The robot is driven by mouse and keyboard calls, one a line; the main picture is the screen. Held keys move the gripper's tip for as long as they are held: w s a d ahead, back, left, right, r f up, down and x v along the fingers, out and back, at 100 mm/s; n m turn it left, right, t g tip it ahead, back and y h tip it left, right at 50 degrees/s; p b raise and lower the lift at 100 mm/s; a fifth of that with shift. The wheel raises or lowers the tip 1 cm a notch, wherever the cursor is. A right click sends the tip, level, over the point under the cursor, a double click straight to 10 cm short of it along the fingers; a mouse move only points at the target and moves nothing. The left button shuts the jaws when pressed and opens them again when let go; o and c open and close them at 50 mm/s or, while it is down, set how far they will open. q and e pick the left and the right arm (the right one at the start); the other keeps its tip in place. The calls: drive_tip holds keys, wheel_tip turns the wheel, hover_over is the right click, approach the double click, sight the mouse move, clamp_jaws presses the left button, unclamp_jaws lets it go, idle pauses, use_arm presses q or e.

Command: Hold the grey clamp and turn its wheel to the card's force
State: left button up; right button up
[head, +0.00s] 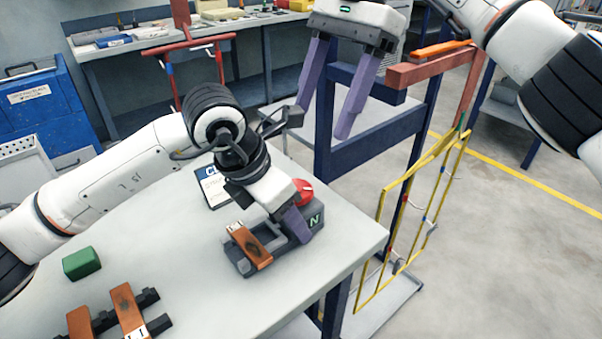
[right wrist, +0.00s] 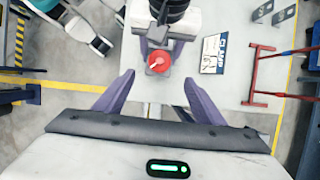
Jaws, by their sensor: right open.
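The grey clamp (head: 316,215) stands on the table near its right edge, with a copper-coloured bar (head: 248,246) across its other end. Its red wheel (head: 304,192) faces up and also shows in the right wrist view (right wrist: 158,61). My left gripper (head: 290,215) is down at the clamp, its purple fingers on either side of the body beside the wheel; the far finger is hidden in the head view. My right gripper (head: 325,120) is open and empty, above and apart from the wheel.
A green block (head: 81,263) and a dark rack with copper bars (head: 126,311) are on the table at the left. A blue frame (head: 372,141) and a yellow rack (head: 376,288) stand just beyond the table's right edge. A red stand (head: 178,72) is behind.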

sight(302, 188)
drive_tip(key=x, duration=1.1)
drive_tip(key=shift+s+a+f, duration=0.1)
drive_tip(key=shift+a+f, duration=0.05)
drive_tip(key=shift+f, duration=0.2)
drive_tip(key=c, duration=1.1)
drive_tip(key=shift+o, duration=0.2)
drive_tip(key=shift+m, duration=0.3)
drive_tip(key=m+t, duration=0.1)
drive_tip(key=m, duration=0.1)
drive_tip(key=m+t+y, duration=0.1)
drive_tip(key=m, duration=0.2)
drive_tip(key=shift+s, duration=0.15)
drive_tip(key=m+t, duration=0.1)
drive_tip(key=m, duration=0.1)
drive_tip(key=m+t, duration=0.1)
drive_tip(key=m, duration=0.2)
drive_tip(key=shift+s+r, duration=0.1)
drive_tip(key=shift+s, duration=0.15)
